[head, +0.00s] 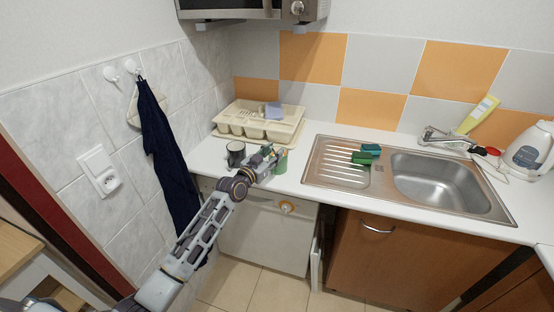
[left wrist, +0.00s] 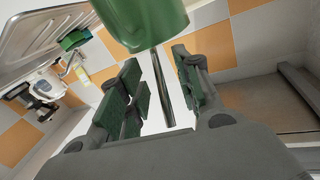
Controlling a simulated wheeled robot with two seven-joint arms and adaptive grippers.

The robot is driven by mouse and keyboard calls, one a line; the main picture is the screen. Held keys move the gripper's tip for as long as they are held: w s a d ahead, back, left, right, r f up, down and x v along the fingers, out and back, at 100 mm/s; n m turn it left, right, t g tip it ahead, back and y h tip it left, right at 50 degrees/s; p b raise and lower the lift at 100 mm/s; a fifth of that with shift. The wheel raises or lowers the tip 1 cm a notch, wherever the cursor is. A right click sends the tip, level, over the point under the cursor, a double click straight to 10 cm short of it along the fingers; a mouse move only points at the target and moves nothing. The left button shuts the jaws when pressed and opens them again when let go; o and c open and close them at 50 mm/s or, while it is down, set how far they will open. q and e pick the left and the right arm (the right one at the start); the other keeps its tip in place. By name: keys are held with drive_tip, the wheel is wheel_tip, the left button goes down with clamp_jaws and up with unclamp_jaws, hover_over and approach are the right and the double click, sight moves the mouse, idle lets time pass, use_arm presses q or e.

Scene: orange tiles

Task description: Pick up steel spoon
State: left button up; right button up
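The steel spoon shows in the left wrist view as a thin shiny handle (left wrist: 162,88) beside the green cup. Its bowl end is hidden, apparently in or behind the cup. The green cup (left wrist: 145,22) is at the top of that view. It also shows in the head view (head: 281,163) on the counter, partly covered by my gripper. My left gripper (left wrist: 158,80) is open, with one finger on each side of the handle and visible gaps to it. In the head view, my left gripper (head: 264,161) is at the cup. My right gripper is not in view.
A dark mug (head: 236,153) stands just left of my gripper. A cream dish rack (head: 257,121) is behind it. The steel sink (head: 440,177) with green sponges (head: 361,158) on its drainer is to the right. A kettle (head: 528,148) stands far right.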

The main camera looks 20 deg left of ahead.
use_arm(q)
drive_tip(key=shift+w+d, duration=0.1)
drive_tip(key=shift+w, duration=0.25)
drive_tip(key=shift+c, duration=0.2)
clamp_jaws()
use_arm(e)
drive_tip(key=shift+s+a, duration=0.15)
